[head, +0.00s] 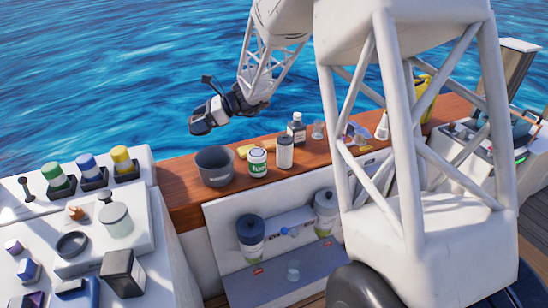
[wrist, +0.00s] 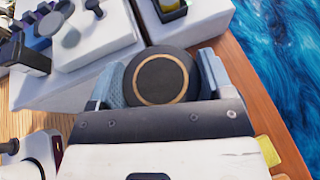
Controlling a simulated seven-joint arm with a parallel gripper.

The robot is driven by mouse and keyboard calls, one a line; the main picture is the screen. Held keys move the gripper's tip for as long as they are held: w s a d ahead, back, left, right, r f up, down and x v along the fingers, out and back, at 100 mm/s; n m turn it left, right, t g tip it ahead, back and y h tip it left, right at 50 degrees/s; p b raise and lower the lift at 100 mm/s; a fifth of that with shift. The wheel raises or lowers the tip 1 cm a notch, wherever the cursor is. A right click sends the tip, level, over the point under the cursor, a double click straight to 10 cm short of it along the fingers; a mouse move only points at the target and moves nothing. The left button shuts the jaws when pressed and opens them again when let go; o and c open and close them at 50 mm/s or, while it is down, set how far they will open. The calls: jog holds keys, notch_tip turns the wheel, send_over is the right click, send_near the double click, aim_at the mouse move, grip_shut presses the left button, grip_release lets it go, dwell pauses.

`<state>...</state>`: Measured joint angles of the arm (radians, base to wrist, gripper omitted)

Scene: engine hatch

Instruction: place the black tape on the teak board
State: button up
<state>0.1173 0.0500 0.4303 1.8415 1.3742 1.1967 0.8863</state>
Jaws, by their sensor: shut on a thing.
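My gripper (head: 203,120) is raised above the far side of the teak board, with water behind it in the head view. In the wrist view my gripper (wrist: 161,82) is shut on a round black thing with a tan ring on its face, which appears to be the black tape (wrist: 160,68). A finger presses on each side of it. In the head view I cannot make out the tape clearly at the gripper. The teak board (head: 182,190) is the long reddish-brown ledge; it also shows at the right of the wrist view (wrist: 262,105).
On the board stand a grey pot (head: 214,167), a green-and-white can (head: 258,162), a cylindrical jar (head: 285,153) and a dark bottle (head: 296,130). A dark ring (head: 72,244) lies on the white box at left. The board's left end is bare.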

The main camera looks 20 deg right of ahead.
jog(key=s+d+m+t+h, duration=0.1)
jog(key=s+d+m+t, duration=0.15)
jog(key=d, duration=1.15)
jog(key=s+d+m+t+h, duration=0.1)
jog(key=s+d, duration=0.3)
jog(key=d, duration=1)
jog(key=s+d+m+t+h, duration=0.1)
jog(key=s+d+m+t, duration=0.15)
jog(key=d, duration=1.15)
notch_tip(320, 180, down, 24)
jog(key=shift+a, duration=0.35)
jog(key=shift+w+d+r, duration=0.1)
jog(key=shift+w, duration=0.1)
jog(key=w+d, duration=0.2)
jog(key=w, duration=0.2)
jog(key=w+d+f, duration=0.1)
jog(key=w+d, duration=0.1)
jog(key=w, duration=0.3)
jog(key=w+d, duration=0.3)
jog(key=w, duration=0.2)
jog(key=shift+f, duration=0.2)
jog(key=shift+f, duration=1.75)
jog(key=shift+f, duration=0.15)
